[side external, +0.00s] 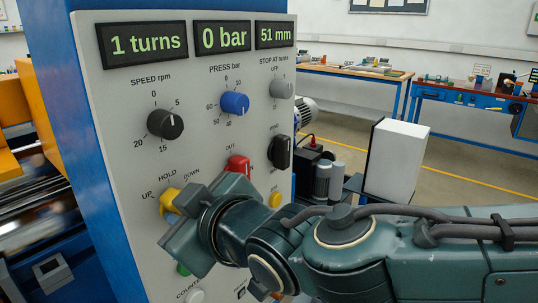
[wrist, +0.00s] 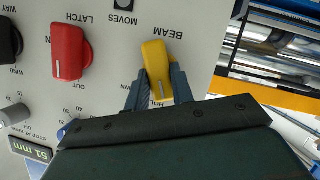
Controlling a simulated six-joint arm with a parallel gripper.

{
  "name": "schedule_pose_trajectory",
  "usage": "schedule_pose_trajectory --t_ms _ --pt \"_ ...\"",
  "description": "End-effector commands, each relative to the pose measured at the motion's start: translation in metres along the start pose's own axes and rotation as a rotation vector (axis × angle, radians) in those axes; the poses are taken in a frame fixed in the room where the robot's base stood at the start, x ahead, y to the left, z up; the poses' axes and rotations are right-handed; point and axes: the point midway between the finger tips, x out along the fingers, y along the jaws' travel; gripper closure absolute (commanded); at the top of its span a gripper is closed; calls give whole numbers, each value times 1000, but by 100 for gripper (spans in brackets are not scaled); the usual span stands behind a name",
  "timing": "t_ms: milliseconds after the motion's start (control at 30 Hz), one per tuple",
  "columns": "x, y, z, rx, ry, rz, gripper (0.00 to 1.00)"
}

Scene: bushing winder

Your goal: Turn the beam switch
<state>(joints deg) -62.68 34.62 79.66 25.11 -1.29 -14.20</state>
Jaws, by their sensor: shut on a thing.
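The beam switch is a yellow knob (side external: 168,199) on the grey panel, under the labels UP, HOLD and DOWN. It shows large in the wrist view (wrist: 156,58), below the upside-down word BEAM. Its marked end lies by the HOLD lettering, which a finger partly covers. My gripper (wrist: 158,88) has one finger on each side of the knob and is shut on it. In the side view my gripper (side external: 180,206) reaches the panel from the right and hides part of the knob.
The red latch knob (side external: 238,168) is close above right of my gripper; it also shows in the wrist view (wrist: 68,52). A black knob (side external: 281,152) is further right. The displays (side external: 195,40) read 1 turns, 0 bar and 51 mm. Machinery (side external: 35,190) stands left of the panel.

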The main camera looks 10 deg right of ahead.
Motion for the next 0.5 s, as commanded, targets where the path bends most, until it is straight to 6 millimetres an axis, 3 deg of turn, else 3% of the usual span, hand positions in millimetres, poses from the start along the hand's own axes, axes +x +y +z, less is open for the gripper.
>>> schedule_pose_trajectory --t_ms 100,133,200,500 --pt "0 0 1 0 -1 0 99" --pt "0 0 1 0 -1 0 70" --pt "0 0 1 1 -1 0 57" --pt "0 0 0 2 0 -1 55"
